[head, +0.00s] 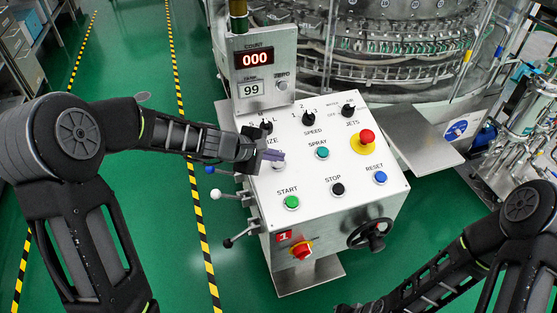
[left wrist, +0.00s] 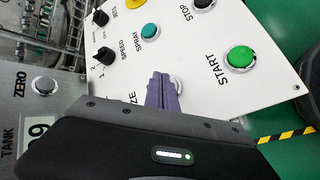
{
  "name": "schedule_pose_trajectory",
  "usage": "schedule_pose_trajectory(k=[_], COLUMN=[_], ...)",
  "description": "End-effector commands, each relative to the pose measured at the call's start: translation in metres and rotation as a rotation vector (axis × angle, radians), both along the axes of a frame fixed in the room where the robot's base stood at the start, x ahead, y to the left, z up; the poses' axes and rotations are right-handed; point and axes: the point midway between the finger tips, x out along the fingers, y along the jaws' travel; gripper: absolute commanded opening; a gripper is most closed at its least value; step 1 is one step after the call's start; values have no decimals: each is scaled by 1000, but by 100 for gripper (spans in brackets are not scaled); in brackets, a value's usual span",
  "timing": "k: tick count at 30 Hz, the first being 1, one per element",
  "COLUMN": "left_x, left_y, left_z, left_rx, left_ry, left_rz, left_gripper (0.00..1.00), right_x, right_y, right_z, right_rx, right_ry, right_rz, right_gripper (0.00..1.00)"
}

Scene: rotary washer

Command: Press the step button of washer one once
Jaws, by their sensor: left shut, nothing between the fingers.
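The white control panel (head: 315,180) of the washer console carries a red "1" plate (head: 284,236). It has green START (head: 292,202), black STOP (head: 337,188), blue RESET (head: 380,178) and teal SPRAY (head: 322,153) buttons. My left gripper (head: 276,156) is shut and empty, low over the panel's left part, below the size knob. In the left wrist view its purple fingers (left wrist: 163,92) overlap a pale round button (left wrist: 179,84), which is mostly hidden. I cannot read its label or tell whether they touch. No STEP label shows. My right gripper's fingers are out of view.
A red emergency knob (head: 366,138) stands up at the panel's upper right. A display box (head: 264,72) reading 000 and 99 rises behind the panel. Levers (head: 216,194) stick out on the left and a handwheel (head: 368,234) sits on the front.

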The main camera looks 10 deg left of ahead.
Motion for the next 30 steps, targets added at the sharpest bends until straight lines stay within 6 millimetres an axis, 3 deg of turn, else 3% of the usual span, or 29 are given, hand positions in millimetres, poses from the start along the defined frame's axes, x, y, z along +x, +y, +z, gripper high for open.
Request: schedule_pose_trajectory(k=[11, 25, 30], left_x=[0, -9, -11], left_y=[0, -6, -7], left_z=[2, 44, 50], left_rx=[0, 0, 0], left_ry=[0, -1, -1], left_rz=[0, 0, 0], left_gripper=[0, 0, 0], right_x=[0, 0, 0], right_y=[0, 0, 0], right_z=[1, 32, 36], right_rx=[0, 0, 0], right_ry=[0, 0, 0], right_rz=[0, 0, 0], right_gripper=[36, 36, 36])
